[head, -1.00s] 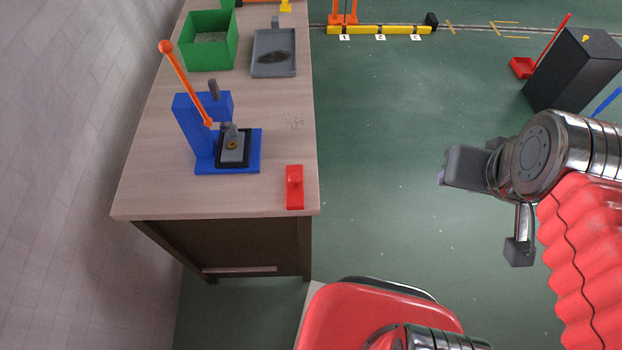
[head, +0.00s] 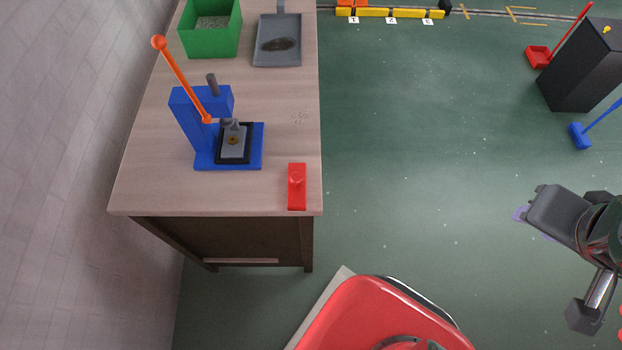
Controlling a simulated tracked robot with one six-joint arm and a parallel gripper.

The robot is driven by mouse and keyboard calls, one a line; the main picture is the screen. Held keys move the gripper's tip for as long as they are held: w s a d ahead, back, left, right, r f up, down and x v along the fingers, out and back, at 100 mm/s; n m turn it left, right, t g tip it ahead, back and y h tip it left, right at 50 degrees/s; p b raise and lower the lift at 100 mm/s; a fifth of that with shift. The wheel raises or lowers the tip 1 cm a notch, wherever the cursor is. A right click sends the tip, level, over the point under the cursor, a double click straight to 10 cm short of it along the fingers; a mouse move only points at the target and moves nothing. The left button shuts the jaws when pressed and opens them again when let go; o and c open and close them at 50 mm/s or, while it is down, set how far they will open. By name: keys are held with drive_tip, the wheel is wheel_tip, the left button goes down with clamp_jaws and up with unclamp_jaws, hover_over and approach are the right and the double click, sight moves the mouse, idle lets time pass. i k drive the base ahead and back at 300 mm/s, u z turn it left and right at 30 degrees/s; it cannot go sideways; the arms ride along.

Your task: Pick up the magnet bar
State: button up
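A small red bar with a round knob (head: 297,188) lies on the near right corner of the wooden workbench (head: 150,190); it looks like the magnet bar, though no label shows. My gripper (head: 562,264) is at the right edge of the head view, over the green floor and well to the right of the bench. Its two dark fingers are wide apart, with nothing seen between them. Part of my gripper is cut off by the frame edge.
On the bench are a blue press (head: 205,130) with an orange lever, a green bin (head: 210,35), a grey dustpan-like tray (head: 278,45) and dark specks (head: 300,117). A black box (head: 582,72) stands far right. The floor between is mostly clear.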

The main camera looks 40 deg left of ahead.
sight(297, 172)
drive_tip(key=z, duration=0.1)
drive_tip(key=k, duration=1.4)
drive_tip(key=u, duration=1.75)
drive_tip(key=i, duration=1)
drive_tip(key=u, duration=0.1)
